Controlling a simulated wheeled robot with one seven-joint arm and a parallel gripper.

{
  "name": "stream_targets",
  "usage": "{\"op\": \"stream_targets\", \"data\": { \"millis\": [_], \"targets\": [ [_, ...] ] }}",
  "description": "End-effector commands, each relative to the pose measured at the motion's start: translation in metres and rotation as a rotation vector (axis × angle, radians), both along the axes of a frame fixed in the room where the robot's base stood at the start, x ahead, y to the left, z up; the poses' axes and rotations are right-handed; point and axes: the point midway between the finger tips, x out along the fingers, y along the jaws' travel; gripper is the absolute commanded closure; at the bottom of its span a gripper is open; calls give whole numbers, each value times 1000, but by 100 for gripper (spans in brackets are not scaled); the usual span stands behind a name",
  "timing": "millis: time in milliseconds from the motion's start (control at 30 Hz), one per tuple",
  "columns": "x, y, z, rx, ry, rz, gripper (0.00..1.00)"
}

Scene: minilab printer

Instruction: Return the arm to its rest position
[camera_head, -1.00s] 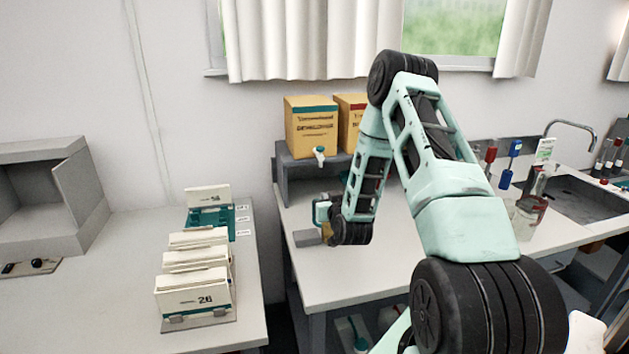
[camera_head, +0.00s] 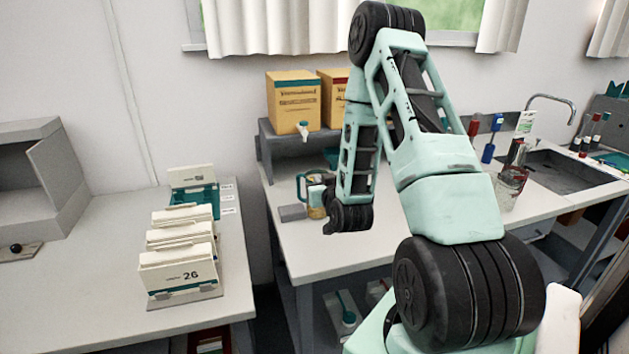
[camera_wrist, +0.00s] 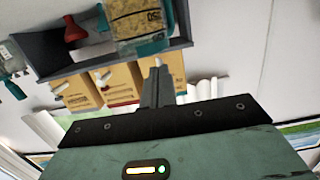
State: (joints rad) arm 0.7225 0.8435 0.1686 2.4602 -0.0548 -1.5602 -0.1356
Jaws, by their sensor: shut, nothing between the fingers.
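My arm (camera_head: 445,205) is raised and bent over the middle bench, with its forearm (camera_head: 358,150) hanging down. My gripper (camera_wrist: 158,85) shows in the wrist view with its fingers together and nothing between them. In the head view the fingers are hidden behind my wrist joint. A jug with yellowish contents (camera_wrist: 140,20) is beyond the fingertips in the wrist view, apart from them as far as I can tell. In the head view the jug (camera_head: 315,195) stands on the bench just left of my forearm, partly covered by it.
A red funnel (camera_wrist: 75,28) shows in the wrist view. Card holders (camera_head: 180,262) stand on the left table. Bottles and a sink (camera_head: 560,172) are at the right.

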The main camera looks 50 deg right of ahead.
Motion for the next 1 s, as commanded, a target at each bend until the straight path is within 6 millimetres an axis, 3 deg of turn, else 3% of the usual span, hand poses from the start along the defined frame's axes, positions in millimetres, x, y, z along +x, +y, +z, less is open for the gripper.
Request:
{"op": "stream_targets", "data": {
  "millis": [100,300,700,767,867,1000],
  "targets": [
    [-18,11,3,3,3,1,100],
    [-33,20,3,1,1,1,100],
    [-30,29,2,9,12,23,100],
    [-20,42,3,26,36,58,100],
    [2,79,4,70,113,154,100],
    [25,159,7,138,280,334,100]
  ]
}}
